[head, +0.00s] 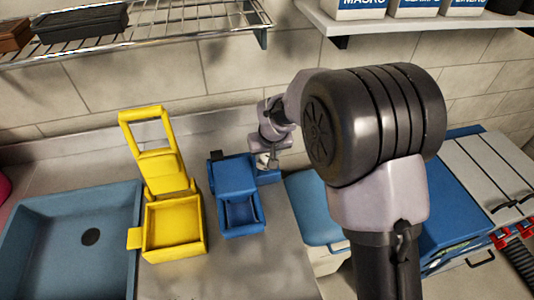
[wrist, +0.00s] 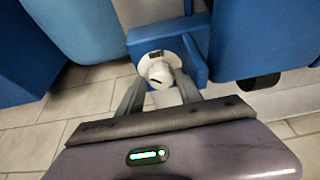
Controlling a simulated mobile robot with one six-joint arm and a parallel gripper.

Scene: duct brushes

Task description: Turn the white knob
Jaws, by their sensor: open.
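The white knob (wrist: 158,72) shows in the wrist view, a short round knob with a dark slot, on the face of a small blue block (wrist: 196,62). My gripper (wrist: 161,88) is open, with one finger to the left of the knob and one to the right. I cannot tell whether either finger touches it. In the head view my gripper (head: 266,160) is at the right side of the blue box-shaped unit (head: 235,175). The knob cannot be made out clearly there.
A yellow bucket-like unit (head: 172,228) and a blue-grey sink (head: 62,240) are to the left on the metal counter (head: 275,262). A wire shelf (head: 190,30) hangs above. A blue-lidded bin (head: 312,210) and a grey-lidded case (head: 490,165) are to the right.

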